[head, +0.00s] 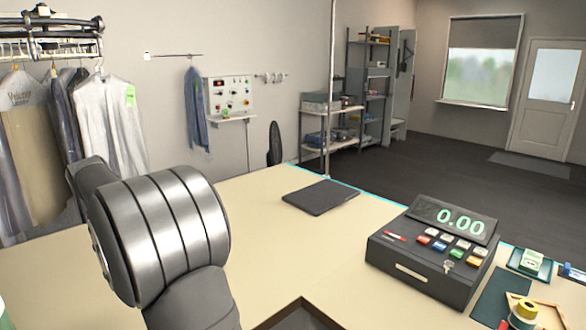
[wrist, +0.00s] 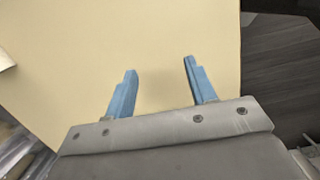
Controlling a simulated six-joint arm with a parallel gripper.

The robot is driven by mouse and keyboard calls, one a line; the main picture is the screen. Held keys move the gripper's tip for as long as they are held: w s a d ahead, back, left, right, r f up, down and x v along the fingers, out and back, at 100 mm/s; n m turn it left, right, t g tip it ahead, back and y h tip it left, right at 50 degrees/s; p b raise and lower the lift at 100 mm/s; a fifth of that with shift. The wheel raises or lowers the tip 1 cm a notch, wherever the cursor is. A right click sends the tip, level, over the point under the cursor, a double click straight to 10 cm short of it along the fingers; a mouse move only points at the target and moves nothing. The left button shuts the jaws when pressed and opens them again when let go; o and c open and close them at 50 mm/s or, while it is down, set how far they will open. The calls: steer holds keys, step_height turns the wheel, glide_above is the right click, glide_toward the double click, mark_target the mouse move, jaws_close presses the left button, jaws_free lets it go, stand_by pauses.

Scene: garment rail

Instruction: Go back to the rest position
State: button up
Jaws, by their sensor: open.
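My gripper (wrist: 160,80) shows in the wrist view with its two blue fingers spread apart. Nothing is between them, and they are over the bare cream counter top (wrist: 75,45). In the head view a large grey joint of my arm fills the lower left, and the gripper itself is not visible there. The same counter (head: 245,195) stretches across the head view.
A garment rail (head: 50,35) with bagged clothes (head: 110,115) stands at the left. A cash register (head: 432,255) reading 0.00 sits on the counter at the right, with small items beside it. A dark flat pad (head: 320,197) lies mid-counter. A recessed opening (head: 298,318) is at the front.

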steer(key=s+d+f+m, duration=0.1)
steer(key=d+f+m, duration=0.1)
steer(key=d+m, duration=0.3)
steer(key=s+d+f+m+g, duration=0.1)
steer(key=d+f+m, duration=0.15)
steer(key=d, duration=0.45)
steer(key=s+d+f+m, duration=0.2)
steer(key=d+m, duration=0.1)
steer(key=d, duration=0.4)
steer(key=shift+h, duration=0.3)
steer(key=a+f, duration=0.1)
steer(key=a, duration=0.2)
steer(key=a+f, duration=0.1)
steer(key=shift+a+f, duration=0.2)
steer(key=shift+f, duration=0.1)
steer(key=shift+d, duration=0.1)
steer(key=w+d+r, duration=0.1)
steer(key=d+r, duration=0.2)
steer(key=w+a+r+n, duration=0.1)
steer(key=a+r+n, duration=0.1)
steer(key=a+n, duration=0.2)
steer(key=w+a+r+n+t, duration=0.1)
steer(key=w+a+r+n, duration=0.1)
steer(key=a, duration=0.8)
steer(key=shift+r+n, duration=0.5)
steer(key=shift+n, duration=0.75)
